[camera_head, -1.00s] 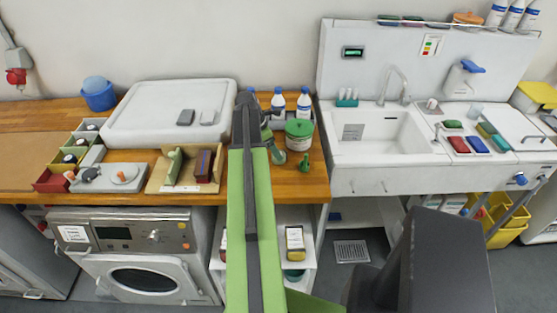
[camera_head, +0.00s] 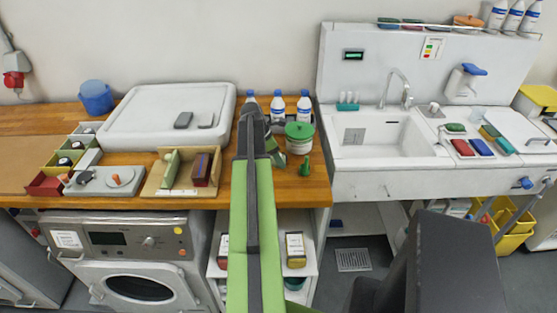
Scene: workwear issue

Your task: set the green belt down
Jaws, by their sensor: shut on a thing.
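My green and grey arm reaches up the middle of the picture to the wooden counter (camera_head: 318,190). My gripper (camera_head: 272,146) is at its far end, mostly hidden behind the arm. It is shut on a small green thing that I take to be the green belt (camera_head: 278,158). Only a little of the belt shows, just right of the arm and left of the green-lidded tub. I cannot tell whether it touches the counter. A separate small green cone-shaped thing (camera_head: 305,167) stands on the counter in front of the tub.
The green-lidded tub (camera_head: 299,139) and white bottles (camera_head: 304,105) stand close behind and right of my gripper. Left are a wooden holder (camera_head: 180,192), a white raised slab (camera_head: 150,131), a grey tray (camera_head: 90,184) and small bins. A sink (camera_head: 380,137) is at the right.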

